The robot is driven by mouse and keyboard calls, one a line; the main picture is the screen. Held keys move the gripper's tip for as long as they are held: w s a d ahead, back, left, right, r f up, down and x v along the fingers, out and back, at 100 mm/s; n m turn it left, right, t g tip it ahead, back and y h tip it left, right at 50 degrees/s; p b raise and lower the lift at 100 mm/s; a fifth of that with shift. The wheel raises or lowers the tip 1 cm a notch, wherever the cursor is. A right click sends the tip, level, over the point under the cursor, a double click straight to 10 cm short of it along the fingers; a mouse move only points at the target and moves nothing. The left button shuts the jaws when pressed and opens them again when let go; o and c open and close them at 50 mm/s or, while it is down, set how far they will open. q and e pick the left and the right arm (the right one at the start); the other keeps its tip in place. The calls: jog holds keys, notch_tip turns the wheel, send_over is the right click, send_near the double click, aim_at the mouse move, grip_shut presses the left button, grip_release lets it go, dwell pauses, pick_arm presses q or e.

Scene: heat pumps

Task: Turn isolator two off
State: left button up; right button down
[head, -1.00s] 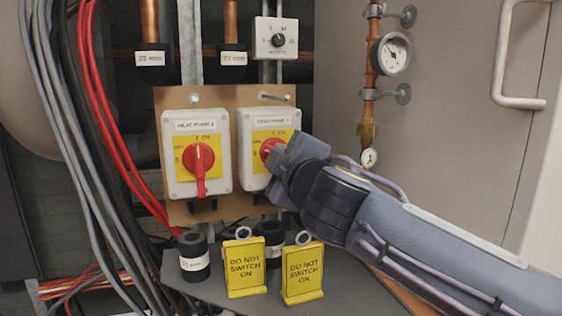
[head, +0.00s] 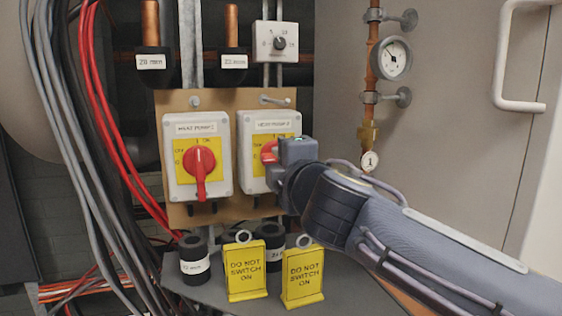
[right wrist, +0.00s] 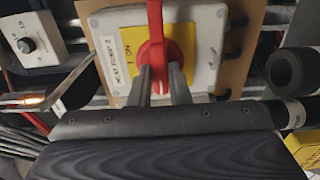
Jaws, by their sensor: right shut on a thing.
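Isolator two (head: 246,181) is a white box with a yellow plate and a red rotary handle (head: 268,152), mounted right of isolator one. My right gripper (head: 279,164) is at its front and hides much of the handle in the head view. In the right wrist view, the red handle (right wrist: 155,50) runs up and down the picture, with the two fingers (right wrist: 161,85) shut on its near end. The ON mark shows on the yellow plate (right wrist: 131,44). My left gripper is not in view.
Isolator one (head: 182,185) has its red handle pointing down. Two yellow "DO NOT SWITCH ON" tags (head: 246,271) (head: 303,276) stand on the grey shelf below, near black pipe-insulation pieces (head: 194,262). Red and grey cables (head: 100,110) hang at left. A gauge (head: 391,57) is at right.

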jog(key=c, duration=1.4)
grip_release()
jog(key=shift+o, duration=0.2)
jog(key=b+v, duration=0.2)
jog(key=v, duration=0.6)
jog(key=shift+w+a, duration=0.1)
